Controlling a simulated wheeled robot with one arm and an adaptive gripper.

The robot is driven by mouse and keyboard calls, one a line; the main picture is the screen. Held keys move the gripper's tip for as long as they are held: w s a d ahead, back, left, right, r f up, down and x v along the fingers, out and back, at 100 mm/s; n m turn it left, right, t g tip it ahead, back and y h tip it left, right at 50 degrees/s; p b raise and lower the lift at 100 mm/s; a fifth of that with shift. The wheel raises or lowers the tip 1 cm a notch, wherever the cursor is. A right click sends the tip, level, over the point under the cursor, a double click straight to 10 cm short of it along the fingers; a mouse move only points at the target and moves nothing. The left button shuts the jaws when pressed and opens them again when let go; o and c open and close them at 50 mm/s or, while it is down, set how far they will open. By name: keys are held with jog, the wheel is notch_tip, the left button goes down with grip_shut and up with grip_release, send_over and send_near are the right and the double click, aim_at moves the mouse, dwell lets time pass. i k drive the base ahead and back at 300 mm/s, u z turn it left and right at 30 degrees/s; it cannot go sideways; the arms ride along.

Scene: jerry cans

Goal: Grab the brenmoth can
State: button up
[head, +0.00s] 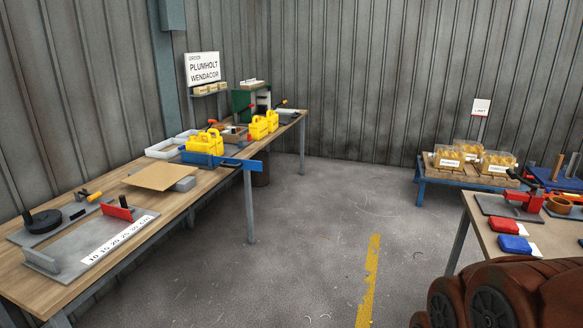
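Several yellow jerry cans stand on the long wooden table at the left. One yellow can (206,142) is at the blue tray, nearer to me. Two more, a yellow can (258,128) and another yellow can (272,120), stand close together farther back. No name can be read on these cans, so I cannot tell which is brenmoth. Several see-through bins with yellow contents, such as the front left bin (448,152), sit on a low blue stand at the right. Their white labels are too small to read surely. My gripper is not in view.
An order sign (203,67) reads PLUMHOLT and WENDACOR. The left table (107,208) also holds a cardboard sheet (160,176) and a ruler plate (95,248). The low blue stand (465,181) is at the back right. A right table (482,233) stands nearer. The floor between is clear.

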aim_at(271, 119)
jog(key=z, duration=0.4)
jog(key=i, duration=1.8)
jog(key=z, duration=0.25)
jog(key=i, duration=1.75)
jog(key=u, duration=0.75)
jog(key=i, duration=1.85)
jog(key=u, duration=1)
jog(key=i, duration=0.65)
jog(key=u, duration=0.25)
